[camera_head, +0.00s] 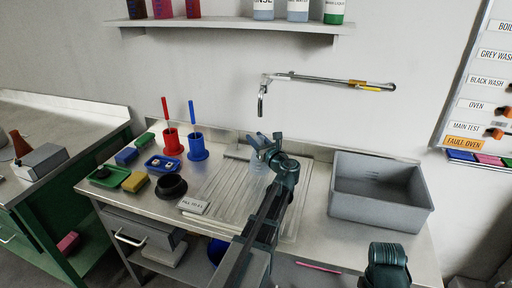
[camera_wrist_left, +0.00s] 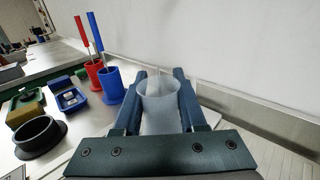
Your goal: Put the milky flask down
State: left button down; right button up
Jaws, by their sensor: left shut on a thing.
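The milky flask (camera_wrist_left: 161,104) is whitish and translucent, and stands upright between the fingers of my left gripper (camera_wrist_left: 156,95) in the left wrist view. The gripper is shut on it. In the head view my left gripper (camera_head: 262,146) is over the ribbed drainboard (camera_head: 215,190), and the pale flask (camera_head: 259,165) shows partly below it, the rest hidden by my arm. I cannot tell whether its base touches the drainboard. My right arm shows at the lower right of the head view, and its fingers cannot be made out.
A grey basin (camera_head: 380,205) stands to the right of the drainboard. A red brush holder (camera_head: 172,143) and a blue brush holder (camera_head: 197,147) stand at the left, near a black round bowl (camera_head: 171,187) and a small labelled plate (camera_head: 194,205). A tap (camera_head: 263,100) hangs above the drainboard.

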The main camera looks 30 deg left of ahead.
pick_arm(q)
notch_tip(320, 180, down, 3)
jog(key=shift+b, duration=1.15)
jog(key=shift+r, duration=0.15)
jog(key=shift+c, duration=2.3)
grip_release()
jog(key=v, duration=1.2)
